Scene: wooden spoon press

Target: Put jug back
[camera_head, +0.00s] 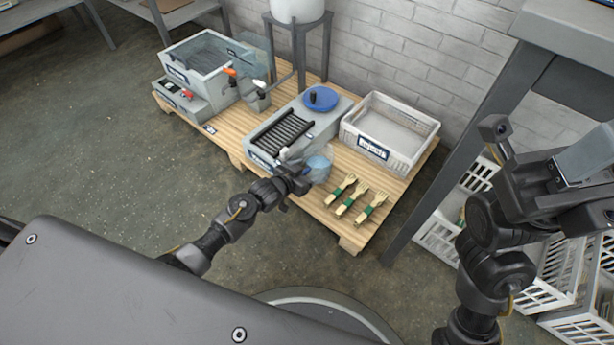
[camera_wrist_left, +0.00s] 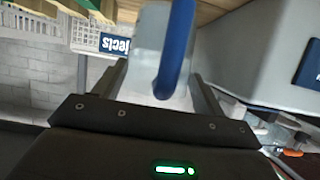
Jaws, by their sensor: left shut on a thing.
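A translucent jug (camera_head: 318,167) is in my left gripper (camera_head: 297,181), at the front edge of the pallet beside the roller machine. In the left wrist view the jug's pale body (camera_wrist_left: 150,40) and its blue handle (camera_wrist_left: 174,50) are between the two fingers of my left gripper (camera_wrist_left: 160,85), which is shut on it. Whether the jug touches the pallet or hangs just in front of it I cannot tell.
The wooden pallet (camera_head: 230,146) carries a grey roller machine (camera_head: 318,133) with a blue lid (camera_head: 320,98), a white "Rejects" crate (camera_head: 388,130), a water tank (camera_head: 205,58) and several wooden forks (camera_head: 355,198). A bench leg (camera_head: 460,160) and white crates (camera_head: 440,230) stand right.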

